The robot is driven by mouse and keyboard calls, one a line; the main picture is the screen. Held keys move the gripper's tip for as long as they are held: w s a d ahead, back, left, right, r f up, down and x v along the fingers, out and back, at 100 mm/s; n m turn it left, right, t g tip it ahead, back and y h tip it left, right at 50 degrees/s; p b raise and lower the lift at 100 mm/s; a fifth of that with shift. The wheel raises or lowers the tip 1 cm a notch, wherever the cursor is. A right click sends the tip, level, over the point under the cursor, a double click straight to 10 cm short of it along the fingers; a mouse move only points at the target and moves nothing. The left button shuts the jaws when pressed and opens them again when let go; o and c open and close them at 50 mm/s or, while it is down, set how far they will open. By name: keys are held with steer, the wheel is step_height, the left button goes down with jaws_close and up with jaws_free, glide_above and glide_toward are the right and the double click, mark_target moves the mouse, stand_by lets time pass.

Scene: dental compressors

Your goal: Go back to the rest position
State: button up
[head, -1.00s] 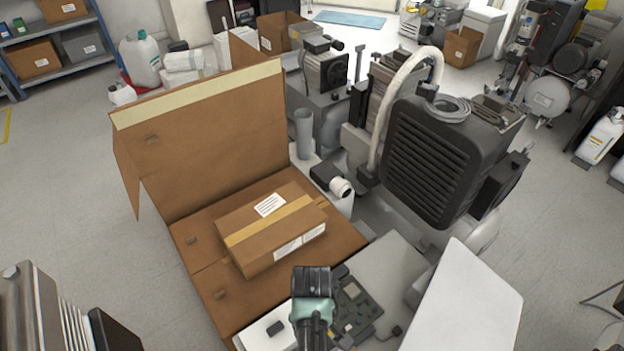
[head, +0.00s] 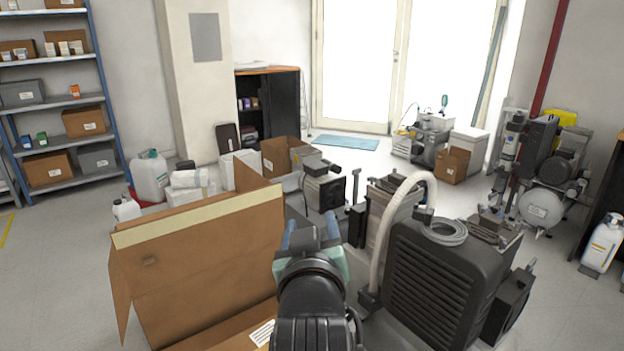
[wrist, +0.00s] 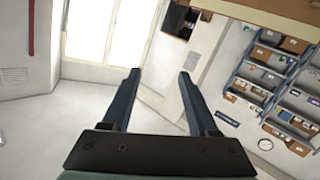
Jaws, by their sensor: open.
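My gripper (head: 311,232) is raised in the lower middle of the head view, in front of the open cardboard box and the compressors. In the wrist view my gripper (wrist: 158,78) has its two blue-grey fingers apart with nothing between them. It is open and empty. The wrist view faces the room and shows the bright door (wrist: 110,30), the wall and the shelves (wrist: 275,85), tilted.
A large open cardboard box (head: 205,270) stands at the lower left of the head view. A black compressor unit (head: 440,280) with a pale hose is close on the right. Blue-framed shelves (head: 100,75) stand at the left wall. Free floor shows at the left (head: 60,270).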

steer(key=s+r+m+t, duration=0.1)
steer(key=s+r+t, duration=0.3)
steer(key=s+r, duration=0.45)
steer(key=s+r+m+t, duration=0.1)
steer(key=s+r+t, duration=0.3)
steer(key=r, duration=0.7)
steer(key=s+r+m+t, duration=0.1)
steer(key=s+r+t, duration=0.2)
steer(key=s+r, duration=0.55)
step_height(320, 180, up, 26)
steer(key=w+p, duration=0.1)
steer(key=p, duration=2.4)
steer(key=shift+w+r, duration=0.2)
steer(key=shift+r, duration=0.05)
